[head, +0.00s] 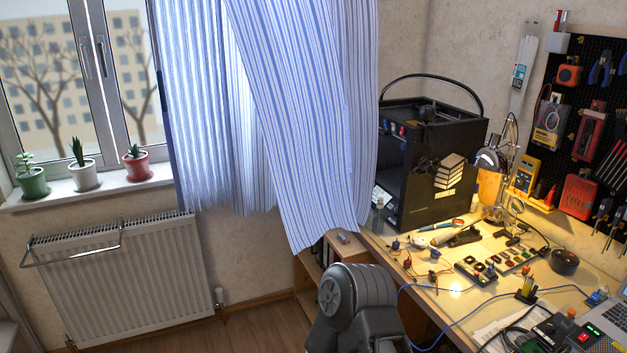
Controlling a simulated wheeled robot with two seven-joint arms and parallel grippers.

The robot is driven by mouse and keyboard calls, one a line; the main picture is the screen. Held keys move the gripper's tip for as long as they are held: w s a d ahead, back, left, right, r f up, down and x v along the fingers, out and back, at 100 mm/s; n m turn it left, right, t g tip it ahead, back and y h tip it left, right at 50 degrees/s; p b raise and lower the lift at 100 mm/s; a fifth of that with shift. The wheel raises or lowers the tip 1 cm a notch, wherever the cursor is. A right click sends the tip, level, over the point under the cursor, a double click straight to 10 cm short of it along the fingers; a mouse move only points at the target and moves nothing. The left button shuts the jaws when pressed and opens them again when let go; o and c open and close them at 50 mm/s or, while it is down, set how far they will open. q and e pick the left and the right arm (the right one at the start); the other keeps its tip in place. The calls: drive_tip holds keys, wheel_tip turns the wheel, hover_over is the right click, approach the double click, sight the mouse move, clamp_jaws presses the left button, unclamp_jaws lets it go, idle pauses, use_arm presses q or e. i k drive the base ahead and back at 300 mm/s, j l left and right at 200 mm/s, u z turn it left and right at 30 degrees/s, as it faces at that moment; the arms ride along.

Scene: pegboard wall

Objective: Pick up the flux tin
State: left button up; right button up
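A low, round dark tin-like thing (565,261) lies on the lit workbench at the right of the head view, beyond the small circuit boards. It may be the flux tin, but I cannot read any label on it, so I cannot tell for certain. Nothing touches it from above. Neither of my grippers shows in the head view.
The workbench (455,290) is crowded with wires, boards and tools. A black 3D printer (440,190) stands at its back left, with a lamp (488,160) beside it. A striped curtain (290,120) hangs near the bench's left end.

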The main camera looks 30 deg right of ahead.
sight(457, 222)
drive_tip(key=i+j+z, duration=0.2)
drive_tip(key=i+z, duration=0.3)
drive_tip(key=i+j+z, duration=0.95)
drive_tip(key=i+j, duration=0.05)
drive_tip(key=i, duration=0.05)
